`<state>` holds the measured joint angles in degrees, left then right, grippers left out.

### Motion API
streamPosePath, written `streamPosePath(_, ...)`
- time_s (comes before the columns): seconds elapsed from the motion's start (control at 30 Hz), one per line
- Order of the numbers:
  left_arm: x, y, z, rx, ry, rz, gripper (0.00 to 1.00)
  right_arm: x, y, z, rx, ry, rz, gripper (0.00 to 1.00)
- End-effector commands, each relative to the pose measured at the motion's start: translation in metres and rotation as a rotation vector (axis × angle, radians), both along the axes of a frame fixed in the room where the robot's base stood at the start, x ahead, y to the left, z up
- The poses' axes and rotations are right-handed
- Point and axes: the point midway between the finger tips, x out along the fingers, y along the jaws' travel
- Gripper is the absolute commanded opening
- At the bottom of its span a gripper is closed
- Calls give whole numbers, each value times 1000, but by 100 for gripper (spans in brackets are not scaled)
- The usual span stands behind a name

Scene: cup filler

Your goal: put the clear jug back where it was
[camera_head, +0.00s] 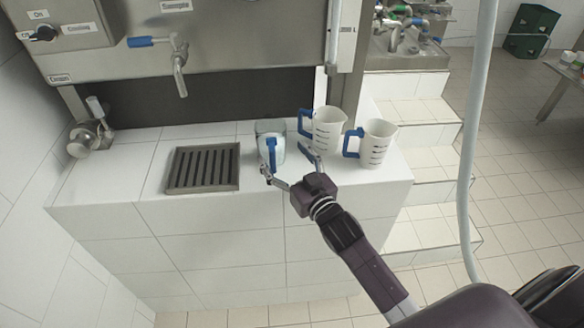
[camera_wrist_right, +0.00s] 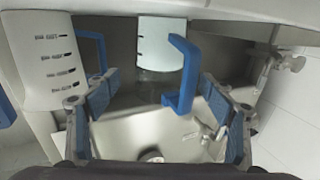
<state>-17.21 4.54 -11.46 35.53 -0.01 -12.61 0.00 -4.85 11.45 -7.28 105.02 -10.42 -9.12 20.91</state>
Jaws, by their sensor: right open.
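The clear jug (camera_head: 277,131) with a blue handle stands on the white tiled counter, right of the drain grate. Its handle faces my right gripper (camera_head: 286,160). In the right wrist view the clear jug (camera_wrist_right: 160,62) is ahead, and its blue handle sits between the two spread fingers of the gripper (camera_wrist_right: 158,108), with gaps on both sides. My right gripper is open and holds nothing. Part of the jug is hidden by its own handle. My left gripper is not in view.
Two white measuring jugs (camera_head: 328,131) (camera_head: 377,145) with blue handles stand to the right of the clear jug. The drain grate (camera_head: 203,168) lies on the left, below a tap (camera_head: 180,75). Tiled steps (camera_head: 422,160) descend at the right. The counter (camera_head: 225,213) front is clear.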

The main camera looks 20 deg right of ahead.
Motion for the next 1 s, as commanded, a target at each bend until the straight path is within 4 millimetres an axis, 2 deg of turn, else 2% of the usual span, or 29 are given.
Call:
streamPosePath(0.1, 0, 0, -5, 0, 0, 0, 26, -23, -2, -2, 1, 2, 1, 75)
streamPosePath(0.33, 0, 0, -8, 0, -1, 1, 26, -47, -6, -1, 1, 1, 0, 75)
streamPosePath(1.0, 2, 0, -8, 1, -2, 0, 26, -51, -6, 0, 1, 0, 0, 75)
